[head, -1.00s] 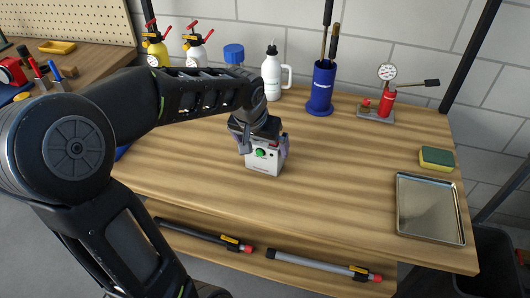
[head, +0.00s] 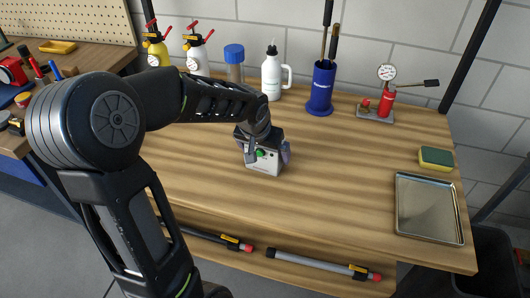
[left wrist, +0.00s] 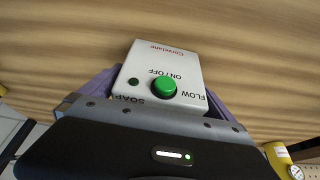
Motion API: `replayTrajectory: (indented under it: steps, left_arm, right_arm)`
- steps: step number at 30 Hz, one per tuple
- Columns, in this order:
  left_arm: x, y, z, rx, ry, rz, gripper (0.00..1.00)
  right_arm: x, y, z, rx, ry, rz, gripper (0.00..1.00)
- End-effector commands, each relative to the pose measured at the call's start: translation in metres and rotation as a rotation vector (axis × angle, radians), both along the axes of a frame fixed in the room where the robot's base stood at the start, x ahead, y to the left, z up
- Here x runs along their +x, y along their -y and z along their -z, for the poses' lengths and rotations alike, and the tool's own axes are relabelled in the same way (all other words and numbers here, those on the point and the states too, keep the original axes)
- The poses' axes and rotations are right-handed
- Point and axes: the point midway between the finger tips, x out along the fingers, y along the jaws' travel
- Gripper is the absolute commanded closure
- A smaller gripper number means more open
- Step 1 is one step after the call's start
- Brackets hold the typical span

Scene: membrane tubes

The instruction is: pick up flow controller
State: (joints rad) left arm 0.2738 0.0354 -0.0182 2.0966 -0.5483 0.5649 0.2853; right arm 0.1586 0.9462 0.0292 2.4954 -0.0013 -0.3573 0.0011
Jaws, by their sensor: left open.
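The flow controller is a small light-grey box (head: 264,166) with a green button, standing on the wooden table in the head view. In the left wrist view the box (left wrist: 165,65) shows its green ON/OFF button, a small dark-green lamp and the words FLOW and SOAP. My left gripper (head: 267,153) is at the box, with its purple-grey fingers on either side of it. The fingers also show beside the box in the left wrist view (left wrist: 160,95). The gripper is open. Whether the fingers touch the box cannot be told. My right gripper is not in view.
A metal tray (head: 429,208) and sponge (head: 436,158) are at right. Tubes (head: 318,264) lie below the front edge. The table's middle right is clear.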

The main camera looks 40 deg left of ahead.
Motion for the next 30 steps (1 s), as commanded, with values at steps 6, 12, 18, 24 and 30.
replayTrajectory:
  steps: [6, 12, 18, 24, 30]
  left_arm:
    - [-0.0001, 0.0000, -0.0003, 0.000, 0.000, 0.000, 0.00]
    - [-0.0001, 0.0000, -0.0003, 0.000, 0.000, 0.000, 0.12]
    - [-0.0001, 0.0000, -0.0003, 0.000, 0.000, 0.000, 0.29]
    - [-0.0001, 0.0000, -0.0003, 0.000, 0.000, 0.000, 0.45]
    - [-0.0001, 0.0001, -0.0003, 0.000, 0.000, 0.000, 0.61]
  right_arm:
    - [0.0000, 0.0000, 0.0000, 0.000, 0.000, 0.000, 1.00]
    - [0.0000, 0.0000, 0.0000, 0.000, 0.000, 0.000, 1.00]
    - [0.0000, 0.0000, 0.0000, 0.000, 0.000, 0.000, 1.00]
    - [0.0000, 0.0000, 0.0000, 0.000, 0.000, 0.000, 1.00]
    - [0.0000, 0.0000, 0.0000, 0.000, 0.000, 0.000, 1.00]
